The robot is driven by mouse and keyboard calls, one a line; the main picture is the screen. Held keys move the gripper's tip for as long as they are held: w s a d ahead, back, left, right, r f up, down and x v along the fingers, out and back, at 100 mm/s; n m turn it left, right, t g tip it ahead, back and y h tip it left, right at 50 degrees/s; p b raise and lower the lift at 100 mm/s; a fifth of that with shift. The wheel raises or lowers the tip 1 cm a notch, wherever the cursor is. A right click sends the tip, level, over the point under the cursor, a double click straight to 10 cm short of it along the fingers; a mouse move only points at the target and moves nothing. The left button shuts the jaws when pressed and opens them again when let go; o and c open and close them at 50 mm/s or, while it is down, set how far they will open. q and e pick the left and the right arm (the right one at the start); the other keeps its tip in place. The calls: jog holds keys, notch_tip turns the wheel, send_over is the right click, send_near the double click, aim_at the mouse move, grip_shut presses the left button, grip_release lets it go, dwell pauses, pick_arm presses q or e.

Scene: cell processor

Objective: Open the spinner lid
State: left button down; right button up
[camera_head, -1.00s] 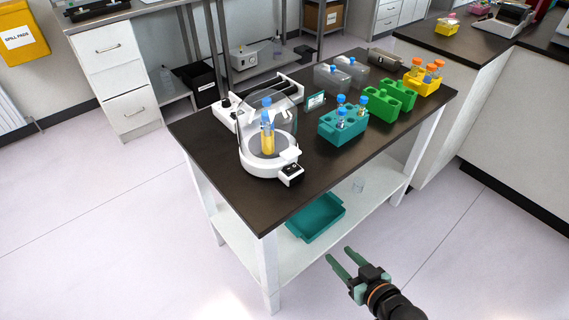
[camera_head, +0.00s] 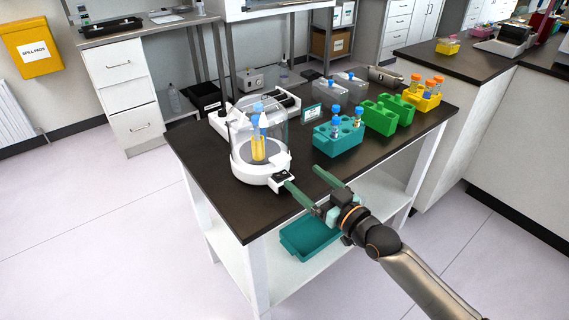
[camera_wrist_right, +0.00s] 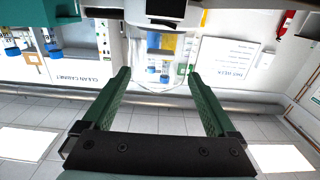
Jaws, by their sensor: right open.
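The spinner (camera_head: 247,173) is a round white machine at the near left of the dark table. Its clear domed lid (camera_head: 236,122) stands around and over blue-capped tubes (camera_head: 258,148) with yellow contents. The lid looks lowered, but its clear edge is hard to make out. A small dark-faced control block (camera_head: 281,177) sticks out at the front. My right gripper (camera_head: 301,176) is open and empty; its left fingertip overlaps this block in view, contact unclear. In the right wrist view, the open fingers (camera_wrist_right: 158,74) point at the spinner, seen upside down. My left gripper is not in view.
A teal rack (camera_head: 338,141) with blue-capped tubes, a green rack (camera_head: 380,118) and a yellow rack (camera_head: 424,99) stand right of the spinner. A small display (camera_head: 313,113) stands behind. The table's front right is bare. A teal tray (camera_head: 306,238) lies on the shelf below.

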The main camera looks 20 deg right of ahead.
aim_at(284, 162)
jog(key=x, duration=0.8)
jog(key=shift+w+a+b, duration=0.1)
jog(key=shift+w+b, duration=0.15)
jog(key=shift+b, duration=0.15)
jog(key=shift+f, duration=0.1)
grip_shut()
dwell(0.5)
